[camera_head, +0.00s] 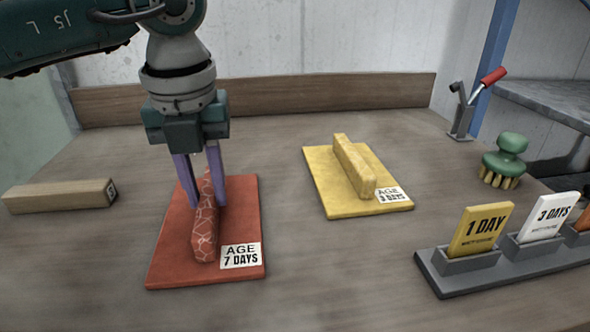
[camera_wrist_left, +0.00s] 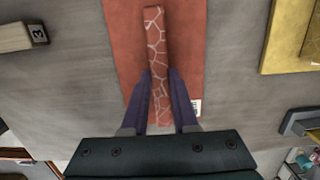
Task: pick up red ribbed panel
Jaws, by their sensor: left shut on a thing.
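The red ribbed panel (camera_head: 170,260) lies flat on the table, left of centre in the head view. A raised rib with a pale crack-like pattern (camera_head: 205,240) runs along its middle, and a label reads "AGE 7 DAYS". My left gripper (camera_head: 207,200) comes down from above with purple fingers on both sides of the rib, shut on it. In the left wrist view the panel (camera_wrist_left: 190,40) shows beyond the fingers (camera_wrist_left: 160,110), with the rib between them. The panel looks to be resting on the table. My right gripper is in neither view.
A yellow ribbed panel (camera_head: 328,190) labelled "AGE" lies to the right. A wooden block (camera_head: 60,195) lies at the left. A grey rack (camera_head: 480,277) with day cards stands at the front right. A green brush (camera_head: 505,160) and a red-handled tool (camera_head: 463,110) are at the right.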

